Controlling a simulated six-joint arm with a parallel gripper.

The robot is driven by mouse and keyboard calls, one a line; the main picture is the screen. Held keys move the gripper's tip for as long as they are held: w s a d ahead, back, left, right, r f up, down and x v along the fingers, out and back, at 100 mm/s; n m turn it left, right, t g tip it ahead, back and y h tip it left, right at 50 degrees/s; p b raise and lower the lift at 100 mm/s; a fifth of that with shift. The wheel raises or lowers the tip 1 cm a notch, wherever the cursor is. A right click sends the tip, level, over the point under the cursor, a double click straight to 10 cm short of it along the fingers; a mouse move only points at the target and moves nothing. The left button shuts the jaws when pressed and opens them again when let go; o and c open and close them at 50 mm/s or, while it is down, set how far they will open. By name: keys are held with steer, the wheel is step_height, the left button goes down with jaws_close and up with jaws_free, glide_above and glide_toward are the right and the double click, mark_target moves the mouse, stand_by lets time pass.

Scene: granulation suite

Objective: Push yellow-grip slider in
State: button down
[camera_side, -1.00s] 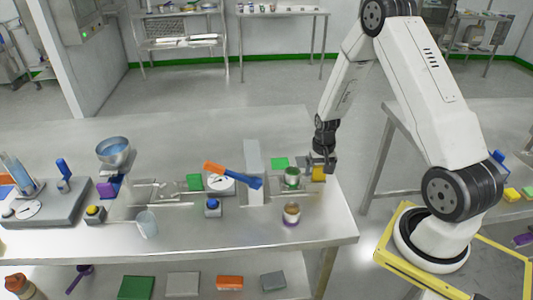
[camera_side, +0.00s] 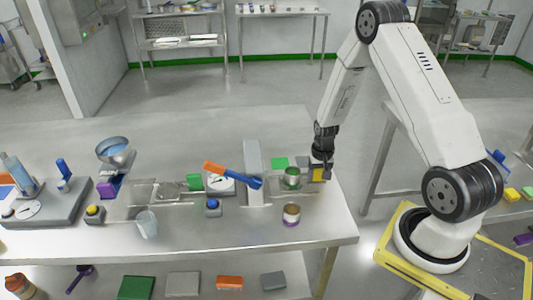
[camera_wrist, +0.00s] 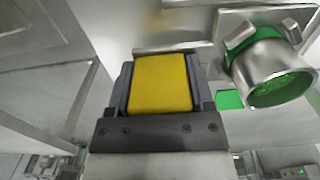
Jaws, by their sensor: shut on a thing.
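The yellow grip (camera_side: 318,174) of the slider is at the right end of the bench fixture in the side view. My gripper (camera_side: 320,168) is down over it, with the fingers on its sides. In the wrist view, the yellow grip (camera_wrist: 161,83) fills the space between the two dark fingers of my gripper (camera_wrist: 160,90), which are shut on it. The metal slider rail (camera_wrist: 180,50) shows beyond the grip. How far the slider reaches inside the fixture is hidden.
A cup with a green band (camera_side: 291,178) stands close left of the grip; its green inside shows in the wrist view (camera_wrist: 272,88). The bench's front right is clear.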

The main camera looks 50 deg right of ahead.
mark_target(280, 183)
steer(key=w+a, duration=0.8)
steer(key=w, duration=0.1)
steer(key=shift+a, duration=0.4)
jaws_free()
steer(key=shift+a, duration=0.1)
steer(key=shift+s, duration=0.1)
steer(key=shift+r, duration=0.1)
steer(key=shift+r, duration=0.1)
step_height(280, 183, up, 8)
steer(key=shift+f, duration=0.25)
